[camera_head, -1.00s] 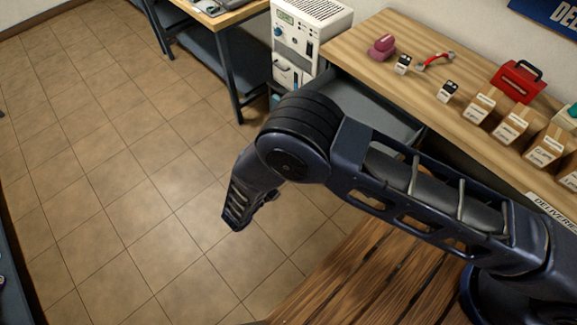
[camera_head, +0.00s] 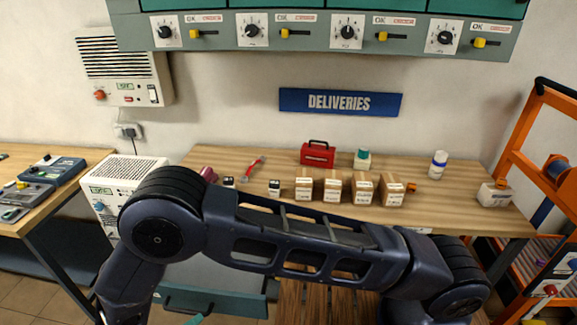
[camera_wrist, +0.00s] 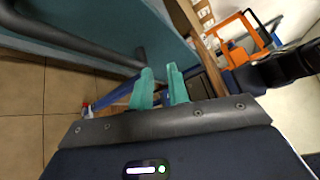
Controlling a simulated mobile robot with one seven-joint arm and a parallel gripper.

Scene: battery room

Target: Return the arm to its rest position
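My arm (camera_head: 300,245) stretches across the lower part of the head view, bent at a thick black joint at the left. My gripper (camera_wrist: 160,70) shows in the wrist view as two teal fingers with a gap between them. The gap looks empty, so it is open. A teal panel with a dark bar handle (camera_wrist: 90,40) is close to the fingers in the wrist view.
A wooden counter (camera_head: 225,165) holds several boxes, a red toolbox (camera_head: 318,153) and bottles. A DELIVERIES sign (camera_head: 340,102) hangs above it. A white unit (camera_head: 125,180) stands at the left. An orange rack (camera_head: 520,130) stands at the right. Tiled floor (camera_wrist: 25,110) is clear.

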